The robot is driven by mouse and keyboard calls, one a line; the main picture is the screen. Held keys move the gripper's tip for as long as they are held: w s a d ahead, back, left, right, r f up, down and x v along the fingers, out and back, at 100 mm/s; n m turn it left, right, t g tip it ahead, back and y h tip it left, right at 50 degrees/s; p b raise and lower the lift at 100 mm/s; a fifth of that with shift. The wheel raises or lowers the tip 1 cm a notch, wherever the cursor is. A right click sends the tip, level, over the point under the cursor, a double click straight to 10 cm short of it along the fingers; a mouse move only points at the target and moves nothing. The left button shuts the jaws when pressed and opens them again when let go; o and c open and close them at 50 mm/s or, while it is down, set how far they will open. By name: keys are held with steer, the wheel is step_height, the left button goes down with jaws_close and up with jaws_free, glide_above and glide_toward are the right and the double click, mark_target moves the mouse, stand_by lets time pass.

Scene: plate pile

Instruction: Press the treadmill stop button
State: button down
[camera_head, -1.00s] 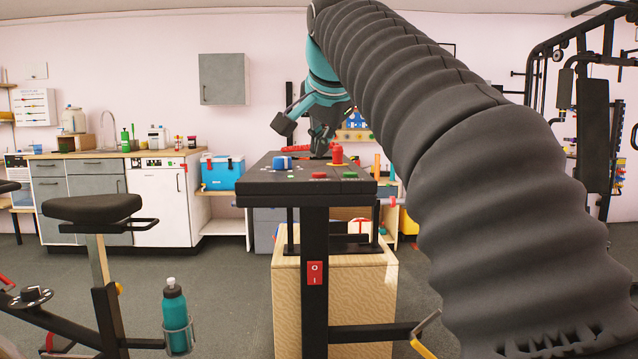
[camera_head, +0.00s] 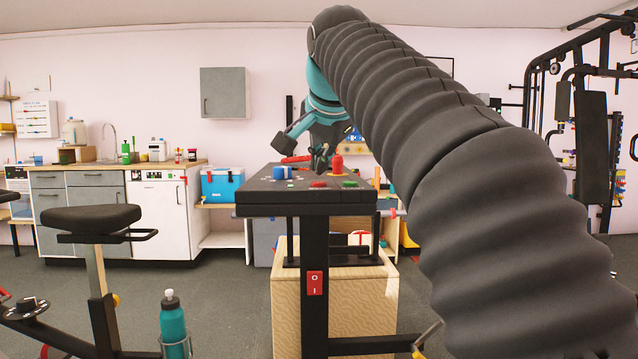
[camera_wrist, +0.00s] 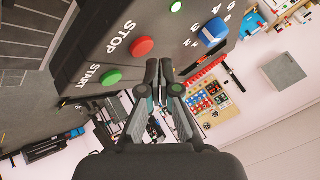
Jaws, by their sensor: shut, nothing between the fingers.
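The black control console (camera_head: 260,196) stands ahead. In the wrist view, its red button (camera_wrist: 142,47) sits beside the word STOP, and a green button (camera_wrist: 110,78) sits beside START. In the head view, the red STOP button (camera_head: 319,184) and the green button (camera_head: 350,184) are near the front edge. My gripper (camera_head: 321,160) hangs over the rear part of the console. In the wrist view, my gripper (camera_wrist: 159,64) is shut and empty, its tips close beside the red button in the picture. I cannot tell whether they touch the console.
A blue-and-white knob (camera_wrist: 214,31) is on the same console. A taller red piece (camera_head: 337,163) stands behind the buttons. A bike seat (camera_head: 92,216) and a teal bottle (camera_head: 172,322) are at left. A gym machine (camera_head: 590,140) stands at right.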

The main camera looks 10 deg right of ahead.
mark_target(321, 183)
steer(key=shift+f, duration=0.15)
stand_by(0.6)
steer(key=shift+f, duration=0.25)
steer(key=shift+f+b, duration=0.4)
steer(key=shift+b, duration=0.1)
stand_by(0.8)
steer(key=shift+r, duration=0.1)
steer(key=shift+r+p, duration=0.7)
steer(key=shift+p, duration=0.2)
step_height(321, 183, up, 3)
steer(key=p, duration=0.2)
steer(key=shift+f+p, duration=0.15)
steer(key=shift+p, duration=0.2)
steer(key=shift+r, duration=1.15)
